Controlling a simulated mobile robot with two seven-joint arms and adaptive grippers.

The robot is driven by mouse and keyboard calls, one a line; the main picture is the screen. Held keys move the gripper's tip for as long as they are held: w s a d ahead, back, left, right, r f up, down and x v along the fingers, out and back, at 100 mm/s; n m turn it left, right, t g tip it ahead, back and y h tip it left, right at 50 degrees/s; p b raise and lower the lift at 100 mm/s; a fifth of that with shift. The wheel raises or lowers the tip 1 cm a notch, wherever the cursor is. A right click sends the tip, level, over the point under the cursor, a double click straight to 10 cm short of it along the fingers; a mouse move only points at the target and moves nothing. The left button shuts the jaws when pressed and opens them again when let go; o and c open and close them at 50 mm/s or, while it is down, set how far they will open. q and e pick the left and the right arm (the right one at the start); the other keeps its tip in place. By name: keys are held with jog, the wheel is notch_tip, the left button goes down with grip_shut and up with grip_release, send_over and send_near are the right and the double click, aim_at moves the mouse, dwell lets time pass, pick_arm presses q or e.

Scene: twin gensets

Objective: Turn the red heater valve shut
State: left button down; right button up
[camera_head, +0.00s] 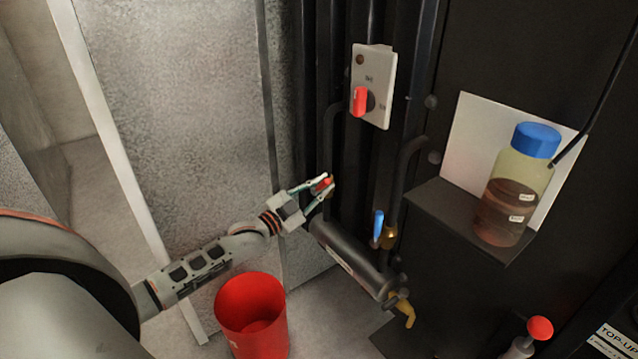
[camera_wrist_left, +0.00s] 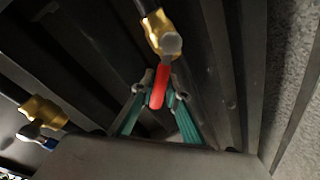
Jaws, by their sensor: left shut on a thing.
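The red heater valve handle (camera_head: 322,183) is on the pipe at the left end of the dark heater cylinder. In the left wrist view the red lever (camera_wrist_left: 158,88) hangs from a brass valve body (camera_wrist_left: 160,30). My left gripper (camera_head: 321,190) is shut on the red lever, with a green finger on each side of it. The two fingers also show in the left wrist view (camera_wrist_left: 159,100). The valve body is mostly hidden by the gripper in the head view. My right gripper is not in view.
A blue-handled valve (camera_head: 378,224) stands right of the heater cylinder (camera_head: 345,252). A switch box (camera_head: 373,85) with a red knob is above. A bottle (camera_head: 515,190) with a blue cap sits on a shelf at right. A red bucket (camera_head: 252,315) stands below my arm.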

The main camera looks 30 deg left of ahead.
pick_arm(q)
jog(key=f+m+h+b, duration=0.1)
jog(key=m+b, duration=0.1)
jog(key=m, duration=0.2)
jog(key=d+f+m+h+b, duration=0.1)
jog(key=f+m+b, duration=0.1)
jog(key=m, duration=0.2)
jog(key=d+f+m+h+b, duration=0.1)
jog(key=m+b, duration=0.1)
jog(key=m, duration=0.1)
jog(key=shift+s+f+m+b, duration=0.3)
jog(key=shift+s+f+m, duration=0.05)
jog(key=shift+s+m, duration=0.05)
jog(key=c, duration=2.1)
grip_release()
jog(key=shift+o, duration=0.7)
